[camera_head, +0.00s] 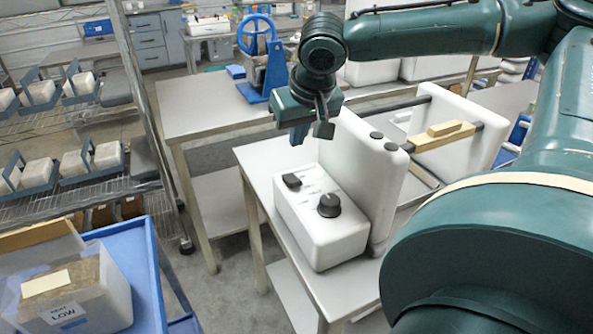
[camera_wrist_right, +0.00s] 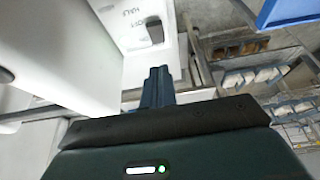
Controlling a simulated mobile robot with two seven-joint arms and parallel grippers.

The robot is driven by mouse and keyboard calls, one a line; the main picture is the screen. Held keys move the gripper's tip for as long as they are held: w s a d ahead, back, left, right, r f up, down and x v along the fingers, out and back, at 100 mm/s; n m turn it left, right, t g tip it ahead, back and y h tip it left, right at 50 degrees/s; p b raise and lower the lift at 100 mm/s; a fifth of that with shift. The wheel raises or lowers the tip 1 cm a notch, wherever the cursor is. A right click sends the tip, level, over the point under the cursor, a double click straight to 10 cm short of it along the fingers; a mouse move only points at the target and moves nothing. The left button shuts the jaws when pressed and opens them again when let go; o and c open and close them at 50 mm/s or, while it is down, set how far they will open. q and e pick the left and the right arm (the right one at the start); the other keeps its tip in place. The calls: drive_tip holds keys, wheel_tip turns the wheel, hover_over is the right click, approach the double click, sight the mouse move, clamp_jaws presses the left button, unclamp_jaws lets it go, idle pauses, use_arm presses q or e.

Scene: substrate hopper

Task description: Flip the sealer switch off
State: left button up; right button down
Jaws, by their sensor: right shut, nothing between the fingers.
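The sealer is a white machine (camera_head: 362,165) on a steel table, with a low white control box (camera_head: 320,232) at its front. A black switch (camera_head: 292,182) and a round black knob (camera_head: 329,205) sit on top of the box. My right gripper (camera_head: 299,136) is shut and empty, above and behind the switch, apart from it. In the right wrist view its closed fingers (camera_wrist_right: 158,88) point toward the black switch (camera_wrist_right: 154,30), with a gap between. I cannot tell which way the switch is set. My left gripper is not in view.
A blue hand-wheel device (camera_head: 262,55) stands on the table (camera_head: 205,105) behind. A blue cart (camera_head: 135,262) with a block bag labelled LOW (camera_head: 75,295) is at the lower left. Wire shelves (camera_head: 70,115) hold several bags.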

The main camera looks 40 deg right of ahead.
hover_over(294, 180)
drive_tip(key=f, duration=0.5)
drive_tip(key=shift+s+a+f, duration=0.15)
drive_tip(key=shift+a+f, duration=0.05)
drive_tip(key=f, duration=0.1)
drive_tip(key=s+f, duration=0.1)
drive_tip(key=f, duration=0.1)
drive_tip(key=shift+s+a, duration=0.1)
drive_tip(key=shift+a, duration=0.1)
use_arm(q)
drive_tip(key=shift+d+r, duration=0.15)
use_arm(e)
drive_tip(key=shift+s+f, duration=0.1)
drive_tip(key=shift+f, duration=0.2)
drive_tip(key=shift+d, duration=0.1)
